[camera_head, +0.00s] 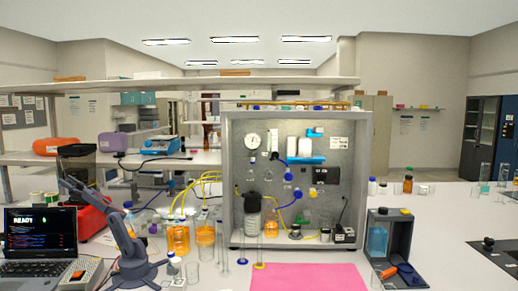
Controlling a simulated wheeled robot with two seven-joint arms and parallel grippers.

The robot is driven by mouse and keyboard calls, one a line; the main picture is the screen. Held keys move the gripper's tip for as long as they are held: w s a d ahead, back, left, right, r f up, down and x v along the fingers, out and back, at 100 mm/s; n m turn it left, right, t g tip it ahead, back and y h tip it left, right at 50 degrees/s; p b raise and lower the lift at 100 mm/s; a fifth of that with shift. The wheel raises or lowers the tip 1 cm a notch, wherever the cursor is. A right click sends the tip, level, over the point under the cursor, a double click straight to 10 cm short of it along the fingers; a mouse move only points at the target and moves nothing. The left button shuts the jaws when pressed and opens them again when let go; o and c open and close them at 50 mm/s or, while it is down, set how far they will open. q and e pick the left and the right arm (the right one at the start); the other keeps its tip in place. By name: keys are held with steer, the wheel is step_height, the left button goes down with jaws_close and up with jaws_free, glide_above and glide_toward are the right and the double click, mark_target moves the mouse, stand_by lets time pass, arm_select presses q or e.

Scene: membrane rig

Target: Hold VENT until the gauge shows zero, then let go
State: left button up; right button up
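The membrane rig (232,185) is a grey open-fronted cabinet in the middle of the bench. A round white gauge (253,141) sits at the upper left of its back panel. The gauge's needle and numbers are too small to read. Small labels and fittings are on the panel, but I cannot make out which one is VENT. Blue round knobs or valves (288,177) with blue tubing are near the panel's middle, and a dark box (326,175) is to their right. Neither of my grippers shows in the view.
A small blue-grey desktop arm (123,238) stands at left by a laptop (40,240). Bottles with orange liquid (178,238) and yellow tubes are left of the rig. A pink mat (308,277) lies bare in front; a grey caddy (408,243) stands right.

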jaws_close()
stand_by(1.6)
